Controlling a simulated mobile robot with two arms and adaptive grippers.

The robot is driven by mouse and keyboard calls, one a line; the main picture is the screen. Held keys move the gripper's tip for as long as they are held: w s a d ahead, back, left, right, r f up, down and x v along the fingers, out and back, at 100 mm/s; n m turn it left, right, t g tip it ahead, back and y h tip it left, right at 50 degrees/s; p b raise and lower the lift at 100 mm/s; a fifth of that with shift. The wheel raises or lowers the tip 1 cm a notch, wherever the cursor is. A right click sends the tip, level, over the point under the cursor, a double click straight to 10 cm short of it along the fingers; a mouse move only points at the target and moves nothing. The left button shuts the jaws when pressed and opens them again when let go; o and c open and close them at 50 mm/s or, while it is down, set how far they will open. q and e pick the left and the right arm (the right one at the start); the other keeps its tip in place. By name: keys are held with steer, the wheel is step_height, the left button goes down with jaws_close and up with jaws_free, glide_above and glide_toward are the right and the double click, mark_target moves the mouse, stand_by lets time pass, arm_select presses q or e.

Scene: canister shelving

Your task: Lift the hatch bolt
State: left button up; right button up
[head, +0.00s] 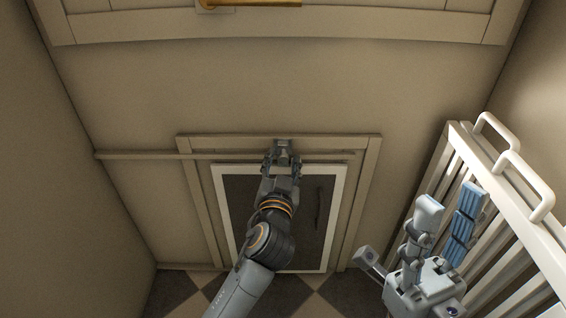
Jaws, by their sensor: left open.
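A low hatch with a pale frame and dark panel (240,210) is set in the wall ahead. A long beige bar (135,155), which looks like the hatch bolt, lies level across its top and runs out to the left wall. My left gripper (283,152) is open at the bar, in front of the top of the hatch. It hides part of the bar, and I cannot tell whether the fingers are around it or touching it. My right gripper (440,225), with blue-padded fingers spread apart, is empty at the lower right, away from the hatch.
A white slatted rail with handles (520,185) stands on the right, close to my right gripper. A beige panel with a brass bar (255,3) is above. A dark handle (319,207) is on the hatch panel.

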mark_target(284, 156)
arm_select(q)
steer(key=shift+w, duration=0.45)
steer(key=shift+c, duration=0.2)
jaws_close()
step_height(284, 156, up, 4)
steer(key=p, duration=0.3)
steer(key=shift+s+d+f, duration=0.1)
steer(key=shift+d+f, duration=0.05)
